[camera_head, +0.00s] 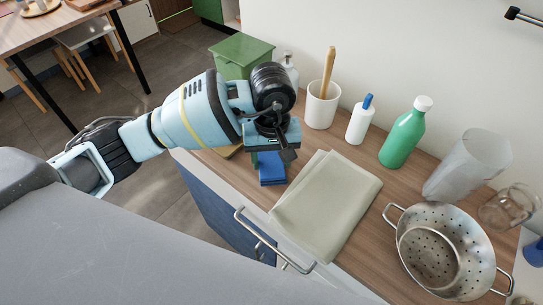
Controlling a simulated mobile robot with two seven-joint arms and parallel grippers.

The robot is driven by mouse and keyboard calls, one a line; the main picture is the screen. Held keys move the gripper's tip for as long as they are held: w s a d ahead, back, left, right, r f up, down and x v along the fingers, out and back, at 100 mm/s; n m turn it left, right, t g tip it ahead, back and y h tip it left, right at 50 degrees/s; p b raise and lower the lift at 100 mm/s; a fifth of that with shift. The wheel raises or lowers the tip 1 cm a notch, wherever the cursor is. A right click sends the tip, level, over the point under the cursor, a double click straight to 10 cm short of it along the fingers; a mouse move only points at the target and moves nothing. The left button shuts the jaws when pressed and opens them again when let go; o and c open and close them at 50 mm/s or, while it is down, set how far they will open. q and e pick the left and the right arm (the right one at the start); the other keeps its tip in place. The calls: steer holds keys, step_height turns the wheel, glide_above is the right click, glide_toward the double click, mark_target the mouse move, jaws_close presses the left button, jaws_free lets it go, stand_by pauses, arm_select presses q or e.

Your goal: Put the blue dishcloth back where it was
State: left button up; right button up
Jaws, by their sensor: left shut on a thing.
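The blue dishcloth (271,170) is a small folded blue piece at the left part of the wooden counter, just left of a folded beige cloth (328,205). My left gripper (284,155) comes in from the left above the blue dishcloth and is shut on it. The gripper hides the cloth's upper part. I cannot tell whether the cloth's lower edge touches the counter. My right gripper is out of view.
Behind stand a green box (241,52), a white crock (322,103) with a wooden handle, a white bottle (360,122) and a green bottle (404,138). A metal colander (445,250), a clear pitcher (467,165) and a glass (508,208) crowd the right.

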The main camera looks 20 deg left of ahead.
mark_target(272, 162)
arm_select(q)
steer(key=shift+f, duration=0.2)
steer(key=o, duration=0.9)
steer(key=shift+w+r, duration=0.1)
steer(key=shift+r, duration=6.1)
